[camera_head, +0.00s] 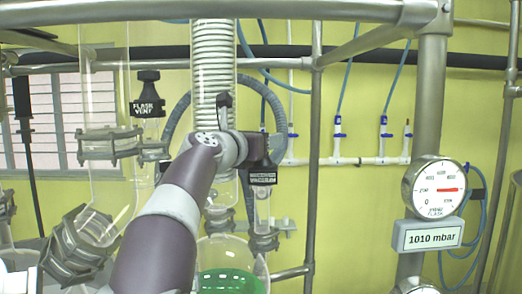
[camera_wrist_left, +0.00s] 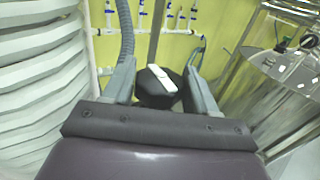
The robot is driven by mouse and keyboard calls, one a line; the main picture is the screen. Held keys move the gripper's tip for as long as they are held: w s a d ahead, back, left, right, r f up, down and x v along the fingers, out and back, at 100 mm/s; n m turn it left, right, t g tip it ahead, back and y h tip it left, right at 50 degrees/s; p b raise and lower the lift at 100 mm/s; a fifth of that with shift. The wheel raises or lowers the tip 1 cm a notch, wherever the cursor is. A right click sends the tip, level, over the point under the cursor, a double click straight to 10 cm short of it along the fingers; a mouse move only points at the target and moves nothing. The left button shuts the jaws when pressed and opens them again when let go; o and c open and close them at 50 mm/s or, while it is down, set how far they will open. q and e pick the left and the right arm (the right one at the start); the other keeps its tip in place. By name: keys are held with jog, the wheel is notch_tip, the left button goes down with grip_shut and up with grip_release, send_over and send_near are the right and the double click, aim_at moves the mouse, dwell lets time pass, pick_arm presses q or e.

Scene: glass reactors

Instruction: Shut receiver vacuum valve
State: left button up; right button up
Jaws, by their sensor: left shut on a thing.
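The receiver vacuum valve is a glass stem (camera_head: 262,205) with a black knob and a black label (camera_head: 263,177), right of the coiled condenser in the head view. In the left wrist view its round black knob (camera_wrist_left: 157,97) with a white bar across the top sits between the two grey fingers of my left gripper (camera_wrist_left: 160,78). The bar runs slightly aslant. My left gripper (camera_head: 243,146) is shut on this knob; in the head view my wrist hides most of the grip. My right gripper is in neither view.
The flask vent valve (camera_head: 148,105) hangs at the left. The white coiled condenser (camera_head: 213,70) stands close behind my wrist, above a flask of green liquid (camera_head: 230,282). Metal frame bars surround the glassware. A gauge (camera_head: 435,188) stands at right, over a 1010 mbar display (camera_head: 429,238).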

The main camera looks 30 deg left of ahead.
pick_arm(q)
jog(key=shift+f+m+h, duration=0.2)
jog(key=shift+m+h, duration=0.1)
jog(key=shift+h, duration=0.2)
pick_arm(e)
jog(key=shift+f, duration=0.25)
pick_arm(q)
jog(key=o, duration=1)
jog(key=shift+w, duration=0.1)
jog(key=shift+c, duration=0.2)
jog(key=shift+w+d, duration=0.15)
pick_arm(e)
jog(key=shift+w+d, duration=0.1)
pick_arm(q)
jog(key=shift+r, duration=0.15)
